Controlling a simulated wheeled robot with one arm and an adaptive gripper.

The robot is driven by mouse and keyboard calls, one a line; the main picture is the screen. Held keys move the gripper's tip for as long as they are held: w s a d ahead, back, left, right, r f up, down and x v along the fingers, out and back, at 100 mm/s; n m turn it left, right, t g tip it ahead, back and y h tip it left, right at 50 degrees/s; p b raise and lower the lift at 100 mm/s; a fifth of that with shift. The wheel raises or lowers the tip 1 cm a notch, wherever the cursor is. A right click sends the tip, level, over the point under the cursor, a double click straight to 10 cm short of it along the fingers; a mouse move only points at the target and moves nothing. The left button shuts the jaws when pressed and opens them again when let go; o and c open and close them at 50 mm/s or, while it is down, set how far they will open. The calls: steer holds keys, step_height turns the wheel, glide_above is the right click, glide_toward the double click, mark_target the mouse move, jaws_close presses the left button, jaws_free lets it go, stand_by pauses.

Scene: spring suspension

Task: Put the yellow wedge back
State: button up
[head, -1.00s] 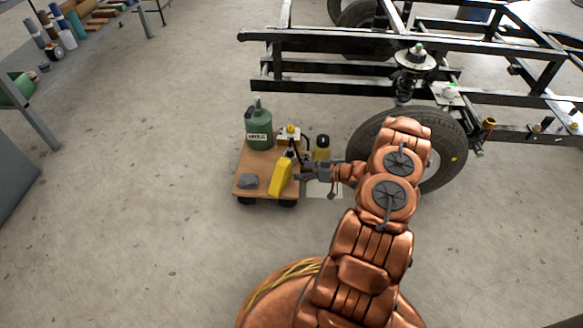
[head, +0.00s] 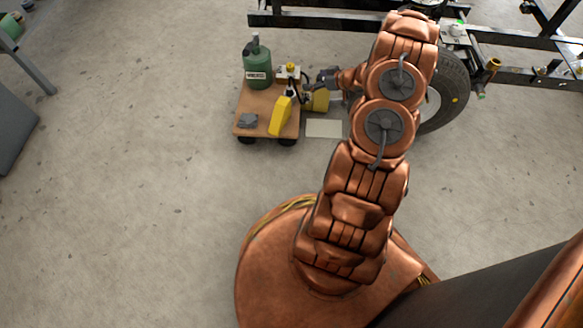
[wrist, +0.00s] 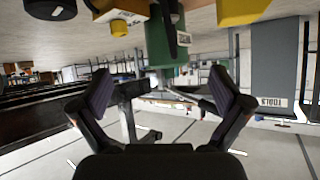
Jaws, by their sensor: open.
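The yellow wedge (head: 281,115) stands on the right part of the wooden cart top (head: 262,101) in the head view, its narrow end up. A yellow shape, probably the wedge, is cut off at the top of the wrist view (wrist: 240,10). My gripper (head: 326,77) is up and to the right of the wedge, apart from it. In the wrist view its fingers (wrist: 161,80) are spread wide with nothing between them. A pale square plate (head: 324,128) lies on the floor right of the cart.
A green can (head: 257,68), a grey lump (head: 248,121) and a small box with a yellow knob (head: 290,70) are on the cart. A yellow container (head: 318,100) is close by my gripper. The wheel (head: 448,95) and black frame are to the right. The near floor is clear.

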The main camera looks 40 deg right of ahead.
steer(key=w+a+r+m+g+h, duration=0.1)
steer(key=w+r+g+h, duration=0.15)
steer(key=r, duration=0.55)
steer(key=w+r+m+g+h, duration=0.1)
steer(key=r+h, duration=0.3)
steer(key=r, duration=0.3)
steer(key=s+a+r+g+h, duration=0.1)
steer(key=s+a+r+g, duration=0.15)
steer(key=a+r, duration=0.25)
steer(key=s+a+r+g+y, duration=0.1)
steer(key=s+a+r+g, duration=0.2)
steer(key=s+a, duration=0.8)
steer(key=s+a+r+g+y, duration=0.2)
steer(key=s+a+r+g, duration=0.1)
steer(key=s+a, duration=0.8)
steer(key=s+a+r+g+y, duration=0.1)
steer(key=s+a+r+g, duration=0.1)
steer(key=s+a, duration=0.9)
steer(key=s+r, duration=0.1)
steer(key=s, duration=0.5)
steer(key=shift+a+r+g, duration=0.25)
steer(key=shift+a+g, duration=0.1)
steer(key=shift+g, duration=0.05)
